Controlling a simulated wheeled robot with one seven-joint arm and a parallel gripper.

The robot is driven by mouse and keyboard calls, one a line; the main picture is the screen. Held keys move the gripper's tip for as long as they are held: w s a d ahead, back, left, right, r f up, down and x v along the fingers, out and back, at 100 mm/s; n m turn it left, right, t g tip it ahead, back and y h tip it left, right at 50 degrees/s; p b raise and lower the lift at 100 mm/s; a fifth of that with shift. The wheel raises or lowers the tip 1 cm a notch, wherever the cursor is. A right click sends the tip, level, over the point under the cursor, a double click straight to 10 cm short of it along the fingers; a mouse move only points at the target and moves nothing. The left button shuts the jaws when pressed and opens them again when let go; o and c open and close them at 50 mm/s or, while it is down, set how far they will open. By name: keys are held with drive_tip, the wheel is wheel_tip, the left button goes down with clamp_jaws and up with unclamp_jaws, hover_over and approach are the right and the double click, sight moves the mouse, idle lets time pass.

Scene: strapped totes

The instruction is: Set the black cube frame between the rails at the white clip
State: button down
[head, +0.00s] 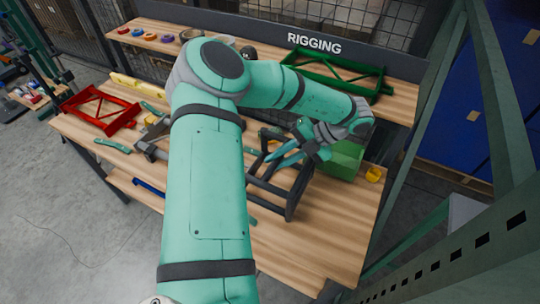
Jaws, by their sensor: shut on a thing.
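The black cube frame (290,200), an open dark frame of bars, is at the middle right of the bench, just right of my arm. My gripper (276,158), with teal fingers, reaches down at its upper bars and is shut on it. Whether the frame touches the bench or hangs just above it I cannot tell. My arm hides part of the frame's left side and much of the bench middle. I cannot make out the rails or the white clip.
A red frame (102,110) lies at the bench's left, near a yellow bar (136,86). A green bin (345,158) and a yellow cup (373,174) stand right of my gripper. A green frame (335,72) sits on the rear shelf. The front right bench is clear.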

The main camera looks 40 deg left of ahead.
drive_tip(key=shift+w+d+f, duration=0.1)
drive_tip(key=shift+w+f, duration=0.1)
drive_tip(key=shift+f, duration=0.05)
drive_tip(key=shift+w+f, duration=0.1)
drive_tip(key=shift+f, duration=1.5)
drive_tip(key=c, duration=1.6)
unclamp_jaws()
drive_tip(key=shift+f, duration=0.1)
drive_tip(key=shift+c, duration=0.2)
drive_tip(key=v, duration=1.2)
drive_tip(key=shift+d, duration=0.1)
